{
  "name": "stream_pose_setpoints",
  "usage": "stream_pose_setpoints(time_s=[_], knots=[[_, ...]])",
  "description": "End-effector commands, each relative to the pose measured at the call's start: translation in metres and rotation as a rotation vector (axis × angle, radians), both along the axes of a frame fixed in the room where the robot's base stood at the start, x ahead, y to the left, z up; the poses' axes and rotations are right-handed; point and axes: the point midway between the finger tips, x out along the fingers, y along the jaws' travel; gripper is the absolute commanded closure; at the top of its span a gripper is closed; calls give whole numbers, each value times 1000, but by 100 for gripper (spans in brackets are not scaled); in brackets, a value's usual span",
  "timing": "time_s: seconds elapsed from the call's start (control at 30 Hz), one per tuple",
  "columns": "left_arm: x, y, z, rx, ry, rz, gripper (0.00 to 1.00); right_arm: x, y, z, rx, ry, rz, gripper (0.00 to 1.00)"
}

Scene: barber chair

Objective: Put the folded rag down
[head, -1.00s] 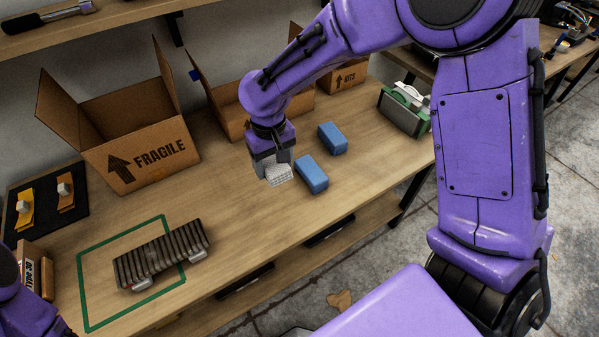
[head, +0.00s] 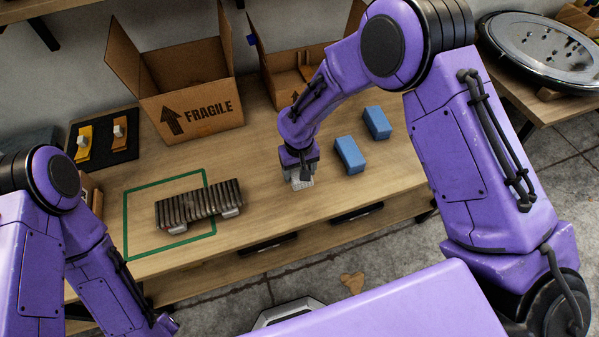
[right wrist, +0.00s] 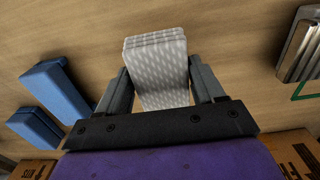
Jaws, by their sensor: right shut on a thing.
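The folded rag (head: 301,184) is a small white and grey patterned bundle below my right gripper (head: 299,173). In the right wrist view the rag (right wrist: 156,62) sits between the two fingers of my right gripper (right wrist: 160,85), which is shut on it. The rag is over the bench top near its front edge; I cannot tell whether it touches the wood. My left arm shows at the left of the head view, but its gripper fingers are not visible.
Two blue blocks (head: 350,155) (head: 377,123) lie right of the rag. A dark ribbed piece (head: 199,206) lies partly across a green outline (head: 125,225) to the left. A cardboard box marked FRAGILE (head: 200,113) stands behind. Bare bench top (head: 258,160) lies between.

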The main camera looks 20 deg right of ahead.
Motion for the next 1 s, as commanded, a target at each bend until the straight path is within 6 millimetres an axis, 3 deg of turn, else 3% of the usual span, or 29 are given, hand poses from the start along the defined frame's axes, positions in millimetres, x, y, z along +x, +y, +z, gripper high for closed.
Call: stream_pose_setpoints(time_s=[0.2, 0.37, 0.73, 0.77, 0.83, 1.0], knots=[[0, 0, 7, 0, 0, 0, 57, 17, -7, -25, 0, 3, -2, 57], [0, 0, 17, 0, 0, 0, 57, 16, -6, -48, 0, 2, 0, 57], [0, 0, 12, 0, 0, 0, 57, 16, -6, -56, 0, -1, 0, 57], [0, 0, 12, 0, 0, 0, 57, 17, -6, -55, 0, -1, 0, 29], [0, 0, 13, 0, 0, 0, 57, 17, -6, -54, 0, -1, 0, 7], [0, 0, 13, 0, 0, 0, 57, 16, -6, -54, 0, -1, 0, 7]])
